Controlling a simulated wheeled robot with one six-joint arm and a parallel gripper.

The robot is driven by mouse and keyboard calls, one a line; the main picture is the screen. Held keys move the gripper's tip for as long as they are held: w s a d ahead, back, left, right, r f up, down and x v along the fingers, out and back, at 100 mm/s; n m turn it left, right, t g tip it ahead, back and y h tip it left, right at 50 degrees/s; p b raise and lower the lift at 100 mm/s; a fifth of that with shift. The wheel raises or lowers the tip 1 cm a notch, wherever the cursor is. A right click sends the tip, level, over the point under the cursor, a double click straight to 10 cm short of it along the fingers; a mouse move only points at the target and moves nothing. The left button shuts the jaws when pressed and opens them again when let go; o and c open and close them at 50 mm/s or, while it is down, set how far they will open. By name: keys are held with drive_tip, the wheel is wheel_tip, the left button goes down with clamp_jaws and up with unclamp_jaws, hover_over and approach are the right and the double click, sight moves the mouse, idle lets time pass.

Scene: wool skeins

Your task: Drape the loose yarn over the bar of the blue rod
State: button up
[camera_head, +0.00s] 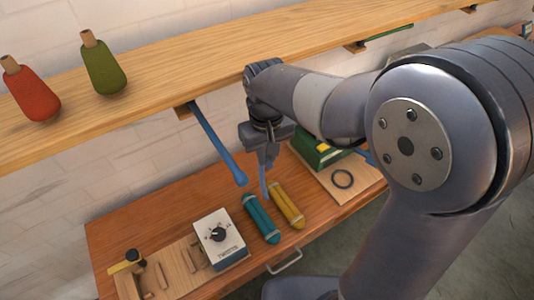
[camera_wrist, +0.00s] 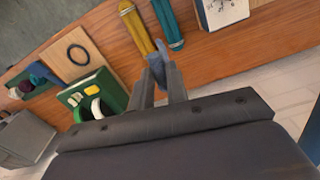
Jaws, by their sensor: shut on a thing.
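My gripper (camera_head: 265,165) points down, shut on a limp slate-blue strand, which looks like the loose yarn (camera_head: 265,184). The yarn hangs below the fingertips above the table. In the wrist view, the yarn (camera_wrist: 158,62) shows between the fingertips (camera_wrist: 161,82). The blue rod (camera_head: 217,145) sticks out from a wooden block under the shelf, its free end toward the camera. My gripper and the yarn are to the right of that free end in the head view, apart from the rod.
A teal skein (camera_head: 261,219) and a yellow skein (camera_head: 287,205) lie on the table (camera_head: 150,218) below. A white dial box (camera_head: 219,240), a green box (camera_head: 313,151) and a dark ring (camera_head: 342,179) are nearby. Red (camera_head: 33,93) and green (camera_head: 104,68) spools stand on the shelf (camera_head: 190,62).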

wheel_tip(320, 180, up, 26)
drive_tip(key=s+a, duration=0.1)
drive_tip(key=a, duration=0.1)
drive_tip(key=shift+s+a+r, duration=0.2)
drive_tip(key=shift+s, duration=0.15)
idle(0.6)
drive_tip(key=s+a+f, duration=0.1)
drive_tip(key=s+a, duration=0.6)
drive_tip(key=a, duration=0.3)
drive_tip(key=shift+s+a+f, duration=0.25)
drive_tip(key=shift+s, duration=0.1)
drive_tip(key=shift+f, duration=0.1)
idle(0.5)
wheel_tip(320, 180, down, 9)
drive_tip(key=a+b, duration=0.1)
drive_tip(key=b, duration=0.1)
drive_tip(key=shift+s+b, duration=0.35)
drive_tip(key=shift+s, duration=0.1)
drive_tip(key=shift+a+f, duration=0.1)
drive_tip(key=shift+f, duration=0.05)
